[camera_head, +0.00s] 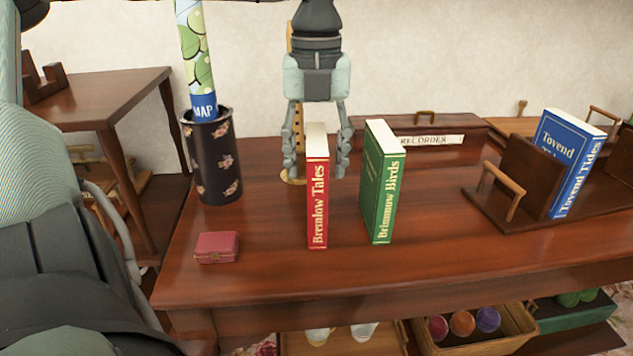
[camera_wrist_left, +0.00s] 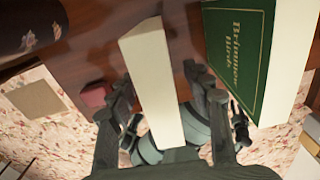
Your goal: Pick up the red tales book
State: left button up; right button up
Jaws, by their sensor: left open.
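The red Bremlow Tales book (camera_head: 317,205) stands upright on the dark wooden table, spine toward the head camera. My left gripper (camera_head: 316,165) points down from above, open, with one finger on each side of the book's upper part. In the left wrist view, the book's pale page edge (camera_wrist_left: 152,70) lies between the fingers of my left gripper (camera_wrist_left: 160,78). I cannot tell whether either finger touches it. My right gripper is not in view.
A green Brimmow Birds book (camera_head: 384,185) stands close to the right. A small red box (camera_head: 217,247) and a dark flowered holder (camera_head: 213,160) with a rolled map are to the left. A wooden rack (camera_head: 530,175) with a blue book (camera_head: 566,165) is at the right. The table front (camera_head: 420,265) is clear.

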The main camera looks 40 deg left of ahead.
pick_arm(q)
notch_tip(320, 180, down, 2)
jog(key=shift+f, duration=0.1)
grip_shut()
dwell(0.4)
